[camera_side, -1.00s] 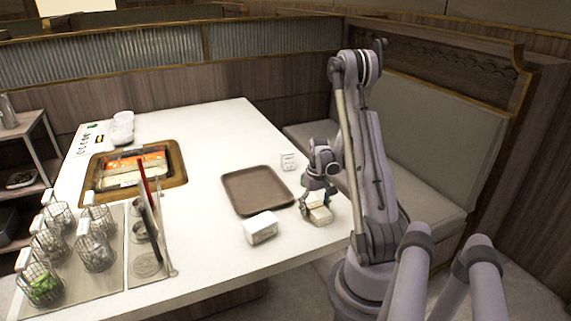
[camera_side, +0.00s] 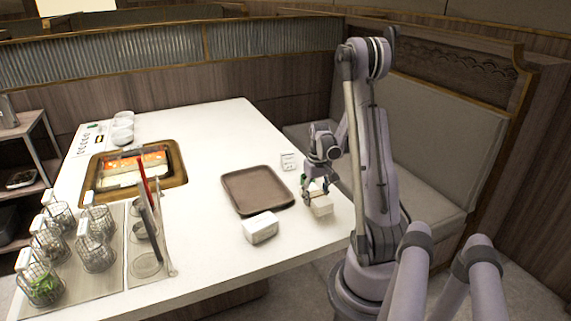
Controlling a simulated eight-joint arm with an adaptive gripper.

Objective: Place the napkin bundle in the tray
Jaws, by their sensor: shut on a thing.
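The napkin bundle (camera_side: 321,206) is a small cream block at the right side of the white table, to the right of the tray. My gripper (camera_side: 316,194) is over it from above, with its fingers shut on it. The fingers hide part of the bundle. I cannot tell for sure whether its underside is clear of the table. The tray (camera_side: 254,178) is brown, flat and empty, with a raised rim, and lies just left of my gripper.
A white box (camera_side: 260,228) stands in front of the tray. A small white holder (camera_side: 289,161) stands behind my gripper. A hot pot (camera_side: 136,171) is set into the table at left, near several wire baskets (camera_side: 95,252). The table behind the tray is clear.

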